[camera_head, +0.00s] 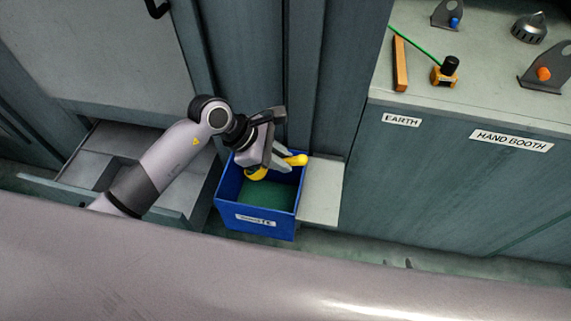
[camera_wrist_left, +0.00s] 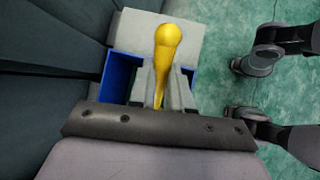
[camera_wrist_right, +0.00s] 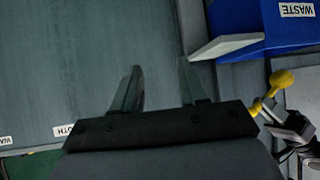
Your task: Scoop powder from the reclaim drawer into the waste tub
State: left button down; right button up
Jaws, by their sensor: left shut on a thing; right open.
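My left gripper (camera_head: 281,158) is shut on the yellow scoop (camera_head: 296,160), above the blue waste tub (camera_head: 276,231). The scoop's yellow round end shows below the gripper, partly hidden; I cannot tell if powder is in it. The tub's inside looks dark green. In the left wrist view the scoop's handle (camera_wrist_left: 168,42) stands between the fingers (camera_wrist_left: 161,88). The open reclaim drawer (camera_head: 60,188) is at left, partly behind my left arm; I cannot make out powder in it. My right gripper (camera_wrist_right: 160,72) is open and empty, with the tub (camera_wrist_right: 290,38) at upper right of its view.
A pale ledge (camera_head: 321,190) sits right of the tub. A counter (camera_head: 480,70) at right holds an orange bar (camera_head: 400,64), an orange and black part (camera_head: 446,70), grey brackets and a metal dome (camera_head: 529,28). Cabinet walls stand close behind the tub.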

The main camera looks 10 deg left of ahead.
pick_arm(q)
jog(key=a+h+b, duration=0.1)
jog(key=b, duration=0.1)
jog(key=a+h+b, duration=0.1)
jog(key=h+b, duration=0.1)
jog(key=b, duration=0.1)
jog(key=shift+a+f, duration=0.15)
jog(key=shift+f, duration=0.1)
jog(key=shift+a+r+h+b, duration=0.15)
jog(key=shift+h+b, duration=0.25)
jog(key=shift+a+r+h+b, duration=0.1)
jog(key=shift+a+h+b, duration=0.35)
jog(key=shift+b, duration=0.55)
jog(key=h+b, duration=0.1)
jog(key=b, duration=0.2)
jog(key=shift+w+a+n+h, duration=0.1)
jog(key=shift+a+n+h, duration=0.2)
jog(key=shift+a, duration=0.1)
jog(key=shift+a+r+h+b, duration=0.15)
jog(key=shift+a+h+b, duration=0.1)
jog(key=shift+b, duration=0.4)
jog(key=shift+r, duration=0.15)
